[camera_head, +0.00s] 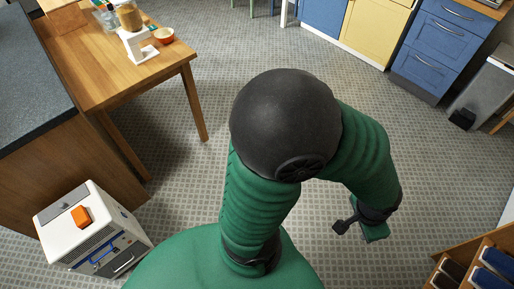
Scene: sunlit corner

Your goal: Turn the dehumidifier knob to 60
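The dehumidifier (100,262) looks to be the white box on the floor at the lower left. An orange piece (81,217), perhaps the knob, sits on its white top beside a grey strip. I cannot read any dial marks or the setting. Its front has a dark slotted grille and blue trim. My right arm, green with a large black joint, fills the middle of the view. Its gripper (360,222) hangs at the right of centre, far from the dehumidifier. The gripper is small and partly hidden, so its opening is unclear. My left gripper is out of view.
A dark-topped counter (30,75) stands behind the dehumidifier. A wooden table (130,85) holds a jar, a white stand and an orange bowl. Blue and yellow cabinets line the back. A wooden rack (450,255) is at the lower right. The tiled floor between is clear.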

